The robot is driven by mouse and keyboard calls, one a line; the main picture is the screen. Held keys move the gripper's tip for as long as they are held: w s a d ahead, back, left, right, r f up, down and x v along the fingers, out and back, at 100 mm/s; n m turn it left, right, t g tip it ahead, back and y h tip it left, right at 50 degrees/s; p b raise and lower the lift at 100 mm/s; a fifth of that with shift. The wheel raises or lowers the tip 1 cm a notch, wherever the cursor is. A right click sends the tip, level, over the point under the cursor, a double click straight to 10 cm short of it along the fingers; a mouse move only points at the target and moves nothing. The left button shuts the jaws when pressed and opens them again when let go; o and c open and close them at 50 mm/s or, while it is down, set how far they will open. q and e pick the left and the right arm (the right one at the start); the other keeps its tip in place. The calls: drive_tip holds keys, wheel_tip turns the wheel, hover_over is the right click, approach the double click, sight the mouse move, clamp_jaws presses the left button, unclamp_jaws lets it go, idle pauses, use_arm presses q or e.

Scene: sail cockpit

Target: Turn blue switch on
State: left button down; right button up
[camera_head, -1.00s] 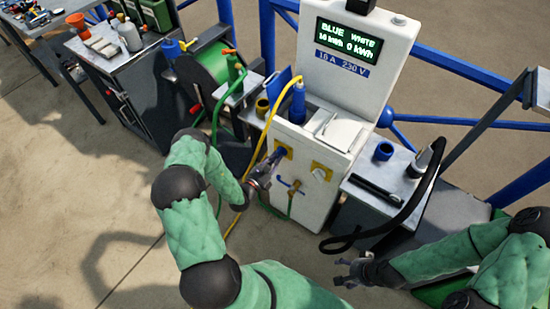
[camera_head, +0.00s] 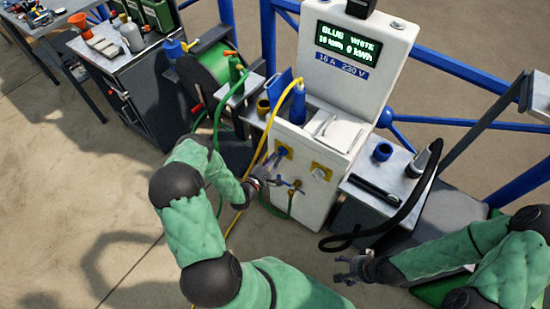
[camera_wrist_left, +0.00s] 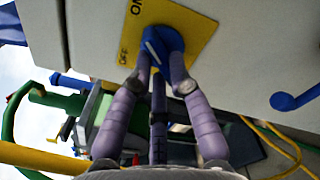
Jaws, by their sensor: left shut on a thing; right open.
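The blue switch (camera_head: 282,152) is a round knob on a yellow plate on the front of the white power pedestal (camera_head: 318,195). In the left wrist view the blue switch (camera_wrist_left: 160,44) has a white pointer line, and the yellow plate (camera_wrist_left: 195,22) carries ON and OFF lettering, partly cut off. My left gripper (camera_head: 272,164) is shut on the knob, with its purple fingers on either side of it (camera_wrist_left: 163,68). My right gripper (camera_head: 345,272) is open and empty, low in front of the side bench.
A second yellow plate with a white knob (camera_head: 320,171) sits to the right. A yellow cable (camera_head: 268,122) and green hose (camera_head: 217,120) hang at the left. A black hose (camera_head: 405,215) loops above my right gripper.

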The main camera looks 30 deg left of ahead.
use_arm(q)
drive_tip(key=shift+m, duration=0.4)
drive_tip(key=c, duration=1.2)
unclamp_jaws()
drive_tip(key=shift+o, duration=0.2)
drive_tip(key=s, duration=1.2)
drive_tip(key=shift+a, duration=0.45)
